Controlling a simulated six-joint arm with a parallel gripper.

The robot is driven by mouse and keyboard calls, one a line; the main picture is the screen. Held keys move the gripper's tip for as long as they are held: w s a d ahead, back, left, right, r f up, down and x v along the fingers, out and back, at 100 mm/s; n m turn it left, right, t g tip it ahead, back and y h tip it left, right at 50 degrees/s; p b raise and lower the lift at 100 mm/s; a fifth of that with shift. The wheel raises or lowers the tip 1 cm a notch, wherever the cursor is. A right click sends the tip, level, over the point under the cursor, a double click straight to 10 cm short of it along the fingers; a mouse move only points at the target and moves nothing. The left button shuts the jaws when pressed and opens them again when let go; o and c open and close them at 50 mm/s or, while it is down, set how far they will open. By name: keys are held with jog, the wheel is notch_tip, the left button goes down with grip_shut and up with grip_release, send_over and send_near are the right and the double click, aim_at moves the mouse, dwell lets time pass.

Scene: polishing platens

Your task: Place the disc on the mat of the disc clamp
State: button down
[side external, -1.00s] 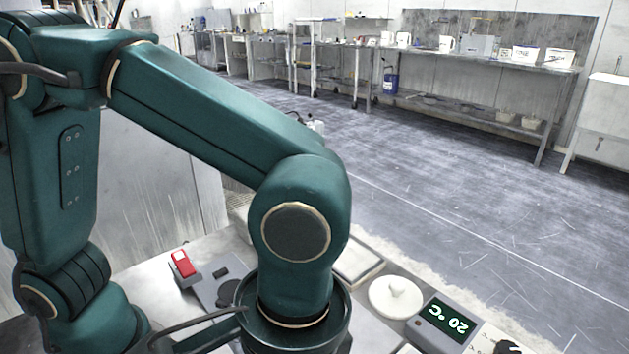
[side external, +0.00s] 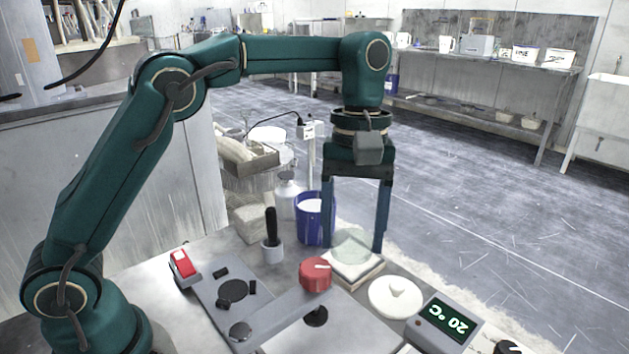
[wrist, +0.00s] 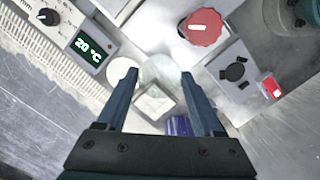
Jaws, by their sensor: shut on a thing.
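A pale green translucent disc (side external: 352,243) is held between the two long fingers of my gripper (side external: 352,249), above a white square pad. The wrist view also shows the disc (wrist: 160,70) between the fingertips (wrist: 161,75). The disc clamp (side external: 208,292) is a grey plate to the left, with a round black mat (side external: 233,290) and small black blocks around it. The mat is bare. In the wrist view the mat (wrist: 235,72) lies right of my gripper. The gap between disc and pad is hard to judge.
A red knob (side external: 316,273) sits on a grey arm near the clamp. A red switch (side external: 182,262) stands beside the plate. A white lidded dish (side external: 395,296) and a display reading 20 °C (side external: 447,318) are right. A blue bucket (side external: 309,225) stands behind.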

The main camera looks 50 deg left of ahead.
jog(key=s+a+m, duration=0.2)
jog(key=a+m, duration=0.1)
jog(key=a, duration=0.4)
jog(key=m+y, duration=0.1)
jog(key=m, duration=0.4)
send_over(232, 290)
notch_tip(232, 290, down, 6)
jog(key=shift+w+f, duration=0.15)
jog(key=shift+f, duration=3.1)
jog(key=shift+f, duration=0.65)
grip_release()
jog(key=shift+r, duration=0.1)
